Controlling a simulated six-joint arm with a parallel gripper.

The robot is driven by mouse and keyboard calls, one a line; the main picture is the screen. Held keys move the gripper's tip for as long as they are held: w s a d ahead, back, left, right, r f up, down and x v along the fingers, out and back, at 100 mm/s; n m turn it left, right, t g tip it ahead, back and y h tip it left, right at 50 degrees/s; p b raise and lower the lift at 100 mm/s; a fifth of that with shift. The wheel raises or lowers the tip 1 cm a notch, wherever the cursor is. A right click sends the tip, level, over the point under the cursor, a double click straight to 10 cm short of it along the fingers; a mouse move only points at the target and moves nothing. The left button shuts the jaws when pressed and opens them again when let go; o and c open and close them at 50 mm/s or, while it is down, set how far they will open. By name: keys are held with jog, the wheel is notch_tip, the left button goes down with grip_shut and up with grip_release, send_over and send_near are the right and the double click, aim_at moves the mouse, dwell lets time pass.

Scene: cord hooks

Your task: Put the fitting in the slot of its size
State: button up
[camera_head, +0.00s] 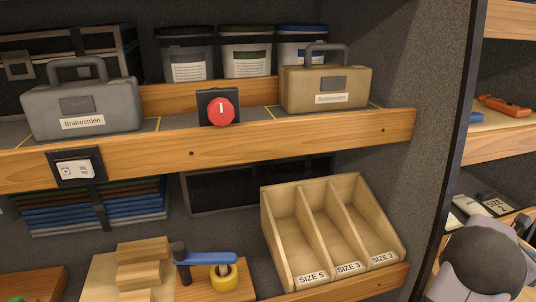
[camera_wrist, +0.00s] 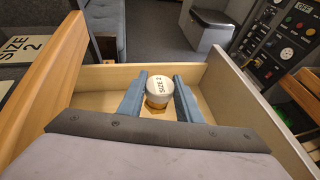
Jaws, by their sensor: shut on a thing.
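My gripper (camera_wrist: 159,95) has its two blue-grey fingers shut on the fitting (camera_wrist: 158,88), a small round piece with a white top reading SIZE 2 and a brass-coloured lower part. The fitting is over or inside a pale wooden open box or drawer (camera_wrist: 110,75); I cannot tell whether it touches the bottom. In the head view the slotted wooden rack (camera_head: 299,205) has three empty-looking slots labelled SIZE 5, SIZE 3 and SIZE 2, left to right. My arm's end shows at the lower right there, apart from the rack; fingers and fitting are hidden.
A dark upright panel edge (camera_head: 452,130) stands between the rack and my arm's end. Toolboxes stand on the shelf above.

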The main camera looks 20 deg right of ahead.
notch_tip(320, 180, up, 19)
jog(key=p, duration=1.8)
jog(key=shift+f, duration=0.1)
jog(key=w+a+f+b, duration=0.3)
jog(key=a+f+b, duration=0.15)
jog(key=a, duration=0.95)
jog(key=w+a+f+b, duration=0.2)
jog(key=a+f+b, duration=0.3)
jog(key=a, duration=0.9)
jog(key=w+a+f+b, duration=0.3)
jog(key=a+f, duration=0.3)
jog(key=a, duration=0.9)
jog(key=w+d+p, duration=0.1)
jog(key=w+d, duration=0.3)
jog(key=w, duration=0.4)
jog(key=w+d+p, duration=0.2)
jog(key=w+d, duration=0.3)
jog(key=w, duration=0.3)
jog(key=shift+d+r, duration=0.2)
jog(key=shift+s+f, duration=0.1)
